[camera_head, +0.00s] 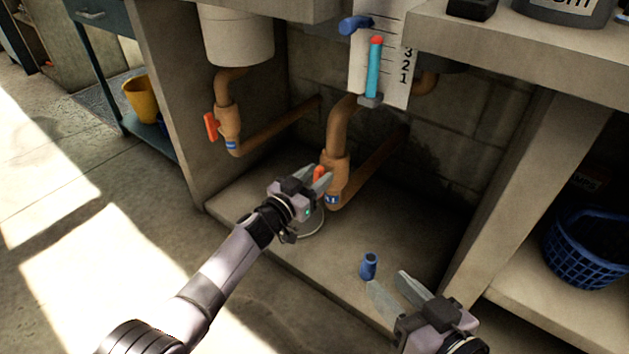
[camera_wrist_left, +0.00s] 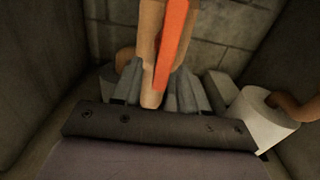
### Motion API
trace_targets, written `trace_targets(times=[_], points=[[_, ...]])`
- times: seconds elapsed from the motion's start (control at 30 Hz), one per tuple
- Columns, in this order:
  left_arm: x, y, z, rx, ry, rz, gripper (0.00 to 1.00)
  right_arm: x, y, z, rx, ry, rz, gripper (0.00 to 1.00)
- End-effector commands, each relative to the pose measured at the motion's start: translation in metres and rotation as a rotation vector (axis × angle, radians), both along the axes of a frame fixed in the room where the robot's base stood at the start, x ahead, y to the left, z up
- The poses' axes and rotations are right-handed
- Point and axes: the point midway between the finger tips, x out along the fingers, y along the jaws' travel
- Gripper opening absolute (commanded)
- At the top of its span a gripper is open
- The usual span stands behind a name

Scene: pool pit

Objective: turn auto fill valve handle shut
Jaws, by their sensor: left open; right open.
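A valve with an orange-red handle (camera_head: 320,173) sits on the middle copper-coloured pipe (camera_head: 337,172). A blue tag is on the pipe, too small to read. My left gripper (camera_head: 318,180) is open at this handle. In the left wrist view the handle (camera_wrist_left: 172,40) rises upright in front of the spread fingers (camera_wrist_left: 155,85), roughly between them; I cannot tell whether they touch it. My right gripper (camera_head: 388,286) is open and empty, low at the front, near a small blue cylinder (camera_head: 369,267). A second orange-red valve handle (camera_head: 211,127) is on the left pipe, upright.
A gauge panel (camera_head: 391,60) with a blue tube and numbers hangs above the middle pipe. Concrete walls enclose the alcove left and right. A blue basket (camera_head: 583,250) stands on the right, a yellow bucket (camera_head: 141,99) at left. The floor at front left is clear.

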Motion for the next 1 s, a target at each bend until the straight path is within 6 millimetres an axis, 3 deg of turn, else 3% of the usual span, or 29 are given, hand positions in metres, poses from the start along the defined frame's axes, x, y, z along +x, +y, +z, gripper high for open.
trace_targets(times=[0.2, 0.3, 0.33, 0.57, 1.0], points=[[0.0001, 0.0001, 0.0001, 0.0, 0.001, 0.001, 0.39, 0.0, -0.0002, 0.0005, -0.001, -0.001, -0.001, 0.43], [0.0, 0.0003, 0.0, 0.0, 0.001, 0.001, 0.07, -0.0001, -0.0002, 0.0006, 0.0, -0.001, 0.0, 0.43], [0.0, 0.0003, -0.0001, 0.0, 0.001, 0.001, 0.0, -0.0001, -0.0002, 0.0006, 0.0, -0.001, 0.0, 0.43], [-0.0006, -0.0001, -0.0006, 0.015, -0.01, 0.001, 0.0, -0.0002, -0.0001, 0.0003, 0.0, -0.001, 0.0, 0.43], [-0.0058, -0.0063, -0.004, 0.278, -0.198, 0.002, 0.0, -0.0002, -0.0025, -0.001, -0.016, -0.021, -0.006, 0.43]])
